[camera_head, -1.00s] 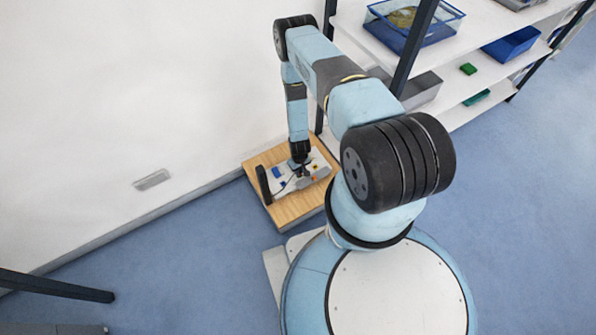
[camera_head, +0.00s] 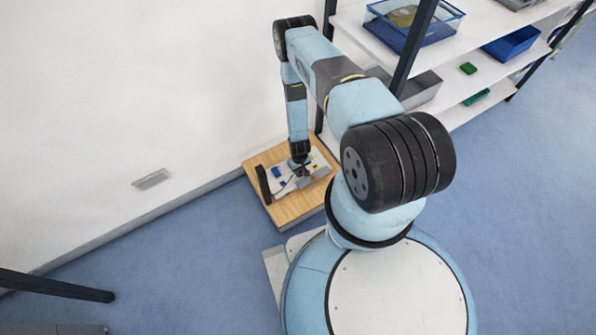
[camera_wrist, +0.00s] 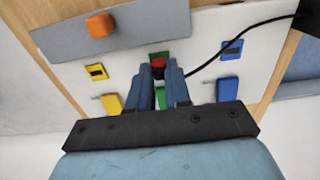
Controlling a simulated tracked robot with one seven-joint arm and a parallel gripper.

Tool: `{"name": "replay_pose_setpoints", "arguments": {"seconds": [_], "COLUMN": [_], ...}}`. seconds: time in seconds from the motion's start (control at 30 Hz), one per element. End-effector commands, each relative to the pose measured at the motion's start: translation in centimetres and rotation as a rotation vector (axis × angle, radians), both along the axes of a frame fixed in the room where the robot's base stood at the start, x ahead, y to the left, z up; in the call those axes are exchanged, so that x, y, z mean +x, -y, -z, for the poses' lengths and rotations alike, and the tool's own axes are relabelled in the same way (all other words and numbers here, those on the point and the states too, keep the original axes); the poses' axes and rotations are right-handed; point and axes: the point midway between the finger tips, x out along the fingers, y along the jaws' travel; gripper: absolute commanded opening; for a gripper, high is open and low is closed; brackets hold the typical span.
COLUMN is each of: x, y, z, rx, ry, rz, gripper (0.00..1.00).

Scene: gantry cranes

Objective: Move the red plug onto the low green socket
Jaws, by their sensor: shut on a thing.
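My gripper (camera_wrist: 167,76) is shut on the small red plug (camera_wrist: 158,62), which shows at its fingertips in the wrist view. A black cable (camera_wrist: 215,44) runs from the right to near the plug. A green piece (camera_wrist: 160,53) shows right behind and above the plug. Another green piece (camera_wrist: 160,98) shows between the fingers. I cannot tell which one is the low socket, or whether the plug touches either. In the head view my gripper (camera_head: 301,167) is over the white board, and the plug is too small to make out.
Yellow pieces (camera_wrist: 97,72) lie left of my fingers and blue pieces (camera_wrist: 232,48) right. An orange block (camera_wrist: 100,25) sits on a grey strip (camera_wrist: 60,38). The wooden board (camera_head: 291,210) lies by the wall, with a shelf (camera_head: 470,95) to the right.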

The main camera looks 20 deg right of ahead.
Motion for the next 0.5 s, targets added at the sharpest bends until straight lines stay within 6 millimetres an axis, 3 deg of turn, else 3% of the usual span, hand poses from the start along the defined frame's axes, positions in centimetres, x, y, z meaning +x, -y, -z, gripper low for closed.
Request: {"name": "replay_pose_setpoints", "arguments": {"seconds": [0.1,0.13,0.4,0.5], "x": [0.01,0.01,0.02,0.03], "y": [0.0,0.0,0.0,-0.01], "z": [-0.01,-0.01,-0.01,-0.01], "rx": [0.0,0.0,0.0,0.0], "ry": [0.0,0.0,0.0,0.0], "rz": [0.0,0.0,0.0,0.0], "gripper": [0.0,0.21,0.47,0.48]}}
